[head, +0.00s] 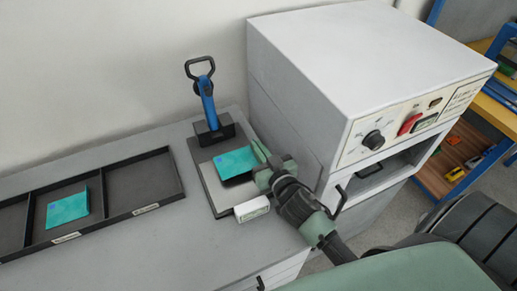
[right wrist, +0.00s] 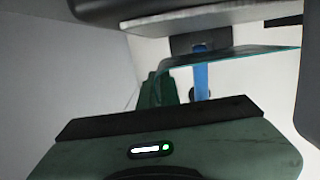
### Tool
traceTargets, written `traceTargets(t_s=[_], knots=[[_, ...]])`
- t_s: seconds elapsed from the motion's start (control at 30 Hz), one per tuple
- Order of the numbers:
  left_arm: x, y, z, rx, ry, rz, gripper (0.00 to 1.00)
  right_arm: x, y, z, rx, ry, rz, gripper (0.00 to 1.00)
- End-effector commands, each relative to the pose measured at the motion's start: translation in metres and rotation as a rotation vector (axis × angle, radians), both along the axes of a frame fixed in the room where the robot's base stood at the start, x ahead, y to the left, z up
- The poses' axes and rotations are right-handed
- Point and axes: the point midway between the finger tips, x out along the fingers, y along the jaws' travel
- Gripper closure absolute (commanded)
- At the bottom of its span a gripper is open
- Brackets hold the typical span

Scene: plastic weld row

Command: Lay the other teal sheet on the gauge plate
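One teal sheet (head: 234,162) is over the upper part of the gauge plate (head: 224,200), a grey plate with a dark border. A dark band under its front edge suggests it is raised or tilted; I cannot tell whether it touches the plate. My right gripper (head: 260,154) is at the sheet's right edge and appears shut on it. In the right wrist view, the sheet (right wrist: 235,57) runs out from beside a dark green finger. Another teal sheet (head: 67,209) lies in a compartment of the dark tray (head: 112,217). My left gripper is not in view.
A blue-handled tool on a black base (head: 207,98) stands at the plate's back end. A small white labelled block (head: 252,209) is at its front right. A white machine with a control panel (head: 375,120) stands close on the right. The tray's right compartment is empty.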

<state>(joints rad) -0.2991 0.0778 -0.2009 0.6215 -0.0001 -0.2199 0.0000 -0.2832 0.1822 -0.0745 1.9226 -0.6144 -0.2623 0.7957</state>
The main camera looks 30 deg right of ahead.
Motion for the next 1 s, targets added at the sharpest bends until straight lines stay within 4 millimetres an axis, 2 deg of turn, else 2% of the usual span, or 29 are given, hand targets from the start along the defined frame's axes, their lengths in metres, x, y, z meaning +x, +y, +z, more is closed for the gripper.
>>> traceTargets(t_s=[0.03,0.2,0.27,0.3,0.6,0.77,0.83,1.0], knots=[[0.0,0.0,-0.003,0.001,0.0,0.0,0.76,-0.001,0.0,-0.009,0.002,0.012,-0.001,1.0],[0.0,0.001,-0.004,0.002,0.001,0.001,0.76,-0.002,0.001,-0.014,0.003,0.019,-0.001,1.0],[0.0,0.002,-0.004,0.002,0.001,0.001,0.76,-0.003,0.001,-0.015,0.003,0.02,0.0,0.8],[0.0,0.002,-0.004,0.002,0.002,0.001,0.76,-0.003,0.001,-0.015,0.004,0.021,0.0,0.75],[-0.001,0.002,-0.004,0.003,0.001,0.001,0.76,-0.004,0.003,-0.016,0.007,0.024,0.002,0.75],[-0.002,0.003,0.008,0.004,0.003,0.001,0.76,-0.004,0.003,0.0,0.004,0.023,0.004,0.75],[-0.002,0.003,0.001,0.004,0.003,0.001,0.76,-0.016,0.004,-0.005,0.008,0.025,0.003,0.75],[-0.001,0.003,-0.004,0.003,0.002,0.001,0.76,-0.053,0.005,0.003,0.007,0.02,0.001,0.75]])
